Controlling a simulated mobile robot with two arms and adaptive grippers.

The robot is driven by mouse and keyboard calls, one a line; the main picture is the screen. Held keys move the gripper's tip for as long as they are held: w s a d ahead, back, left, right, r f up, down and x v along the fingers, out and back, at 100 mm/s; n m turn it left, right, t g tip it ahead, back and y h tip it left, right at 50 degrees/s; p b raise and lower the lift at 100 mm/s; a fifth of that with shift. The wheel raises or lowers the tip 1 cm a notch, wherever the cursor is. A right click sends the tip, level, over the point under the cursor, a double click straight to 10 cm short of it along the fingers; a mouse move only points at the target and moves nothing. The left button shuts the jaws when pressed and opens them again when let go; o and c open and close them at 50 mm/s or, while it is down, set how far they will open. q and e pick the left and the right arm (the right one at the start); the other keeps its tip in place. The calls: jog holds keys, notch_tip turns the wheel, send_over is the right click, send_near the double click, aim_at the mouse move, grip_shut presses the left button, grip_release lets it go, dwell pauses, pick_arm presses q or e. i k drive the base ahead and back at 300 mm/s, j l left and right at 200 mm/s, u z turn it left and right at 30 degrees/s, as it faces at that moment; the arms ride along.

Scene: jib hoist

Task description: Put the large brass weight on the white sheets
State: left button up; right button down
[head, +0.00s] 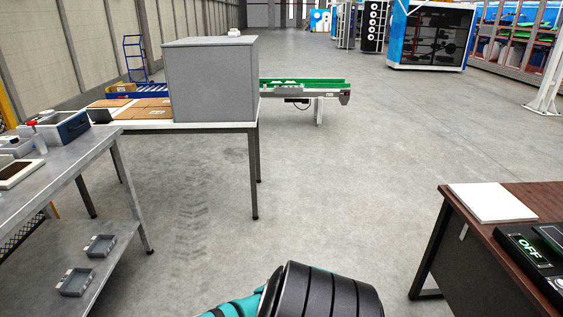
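A stack of white sheets (493,203) lies flat near the left back edge of the dark brown desk at the right. Nothing rests on top of it. No large brass weight can be made out in this view. A black ribbed part with teal behind it, apparently a piece of my arm, rises at the bottom centre. Neither gripper's fingers show.
A black device with a lit "OFF" display (530,252) sits on the brown desk (537,192). A metal workbench (75,165) stands at the left. A table with a grey cabinet (210,82) and cardboard stands behind, near a green conveyor (305,82). The middle floor is clear.

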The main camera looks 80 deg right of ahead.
aim_at(491, 199)
jog(key=l+z, duration=0.25)
jog(key=z, duration=0.2)
jog(key=l+z, duration=0.2)
jog(key=z, duration=0.25)
jog(key=l+z, duration=0.25)
jog(key=z, duration=0.25)
jog(key=i+l+z, duration=0.15)
jog(key=z, duration=0.3)
jog(key=i+l+z, duration=0.15)
jog(key=z, duration=0.3)
jog(key=i+l+z, duration=0.2)
jog(key=z, duration=0.2)
jog(key=i+l+z, duration=0.1)
jog(key=i+z, duration=0.35)
jog(key=i+j+z, duration=0.15)
jog(key=i+z, duration=0.2)
jog(key=i, duration=0.4)
